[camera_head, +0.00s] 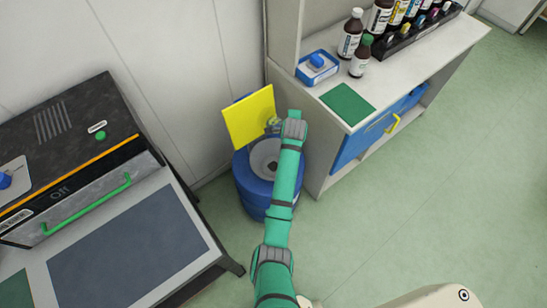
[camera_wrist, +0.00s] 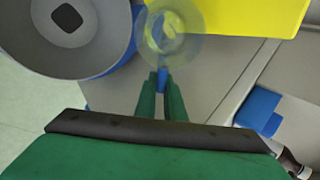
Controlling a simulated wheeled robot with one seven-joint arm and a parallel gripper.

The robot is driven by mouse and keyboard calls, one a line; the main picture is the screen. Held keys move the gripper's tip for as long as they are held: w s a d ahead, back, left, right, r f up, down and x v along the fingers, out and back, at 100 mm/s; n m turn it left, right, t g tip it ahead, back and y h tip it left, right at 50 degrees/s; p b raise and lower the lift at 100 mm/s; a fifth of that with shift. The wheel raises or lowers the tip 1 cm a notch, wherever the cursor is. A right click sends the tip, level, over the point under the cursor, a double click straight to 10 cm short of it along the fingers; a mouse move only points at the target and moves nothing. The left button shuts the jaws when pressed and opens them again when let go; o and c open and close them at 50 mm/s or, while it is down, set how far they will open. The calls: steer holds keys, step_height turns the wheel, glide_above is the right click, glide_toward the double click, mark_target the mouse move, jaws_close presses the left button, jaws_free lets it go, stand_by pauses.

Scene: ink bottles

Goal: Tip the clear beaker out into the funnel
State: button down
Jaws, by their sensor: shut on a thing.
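The clear beaker (camera_wrist: 172,30) is in front of my gripper (camera_wrist: 162,82), whose green fingers are closed on a small blue part that appears to be its handle. Its round outline shows against the yellow panel. I cannot tell its tilt or what is in it.
A raised yellow panel (camera_head: 250,117) stands behind the funnel. To the right, a bench (camera_head: 430,65) carries brown bottles (camera_head: 351,33), a blue-white box (camera_head: 317,67) and a green mat (camera_head: 348,103). A black machine (camera_head: 70,150) stands left. Green floor (camera_head: 400,190) is open at right.

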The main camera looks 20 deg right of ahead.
steer(key=shift+s+a+f+t, duration=0.1)
steer(key=shift+s+f+t, duration=0.2)
steer(key=shift+t, duration=0.3)
steer(key=shift+r+t+h, duration=0.25)
steer(key=shift+t+h, duration=0.35)
steer(key=shift+t, duration=0.3)
steer(key=shift+a+f+t, duration=0.1)
steer(key=shift+f+t, duration=0.15)
steer(key=shift+t, duration=0.25)
steer(key=shift+s+f+t+h, duration=0.15)
steer(key=shift+f+t+h, duration=0.2)
steer(key=shift+t, duration=0.25)
